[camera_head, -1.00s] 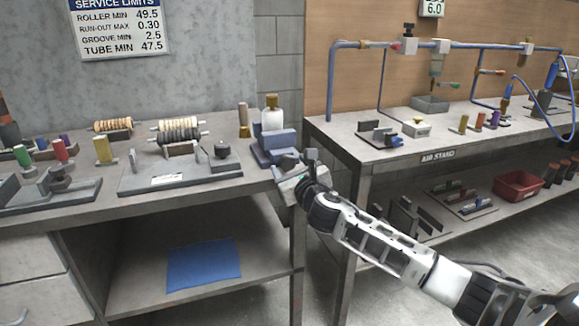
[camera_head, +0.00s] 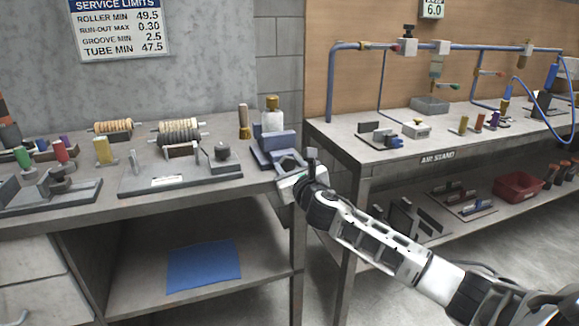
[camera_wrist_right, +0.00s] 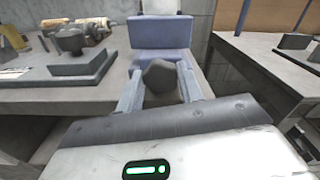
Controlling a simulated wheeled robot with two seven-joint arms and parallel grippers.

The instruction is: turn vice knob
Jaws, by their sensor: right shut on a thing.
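The blue vice (camera_head: 277,143) stands at the right end of the left bench, near its front corner. In the right wrist view its blue jaw block (camera_wrist_right: 165,38) is straight ahead. The dark, many-sided vice knob (camera_wrist_right: 160,80) faces the camera in front of that block. My right gripper (camera_head: 290,166) is at the vice's front. In the wrist view its two fingers lie on either side of the knob, shut on it. The knob is hidden by my gripper in the head view. My left gripper is not in view.
The air stand bench (camera_head: 440,135) is close on the right, across a narrow gap. Below the left bench is a shelf with a blue cloth (camera_head: 203,266).

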